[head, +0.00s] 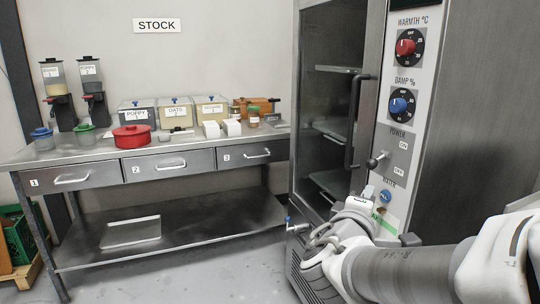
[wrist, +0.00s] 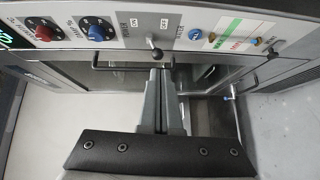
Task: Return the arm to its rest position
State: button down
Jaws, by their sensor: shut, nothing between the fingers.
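My arm reaches in from the lower right in the head view. My gripper (head: 366,196) is in front of the lower part of the steel cabinet's control panel (head: 398,130), below the power lever (head: 377,160). In the wrist view my gripper (wrist: 160,72) has its two grey fingers together, with nothing between them. The fingertips appear just below the power lever (wrist: 154,48) in that view. Whether they touch the panel or the lever, I cannot tell.
The cabinet's dark door handle (head: 357,120) stands out left of the panel. A red dial (head: 406,46) and a blue dial (head: 399,105) sit above. At left, a steel table (head: 75,156) carries bins, dispensers and a red pot (head: 132,137). Floor (head: 190,270) between is clear.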

jog(key=s+d+f+m+g, duration=0.7)
jog(key=s+d+m+g, duration=0.1)
jog(key=s, duration=0.4)
jog(key=s+a+f+m+g+y, duration=0.1)
jog(key=s+a+m+y, duration=0.1)
jog(key=s+a+y, duration=0.3)
jog(key=s+a+f+m+g+y, duration=0.1)
jog(key=s+a+f+m+y, duration=0.15)
jog(key=a, duration=0.45)
notch_tip(320, 180, up, 23)
jog(key=p, duration=2.2)
jog(key=shift+n+y, duration=0.35)
jog(key=shift+y, duration=0.1)
jog(key=shift+f, duration=0.1)
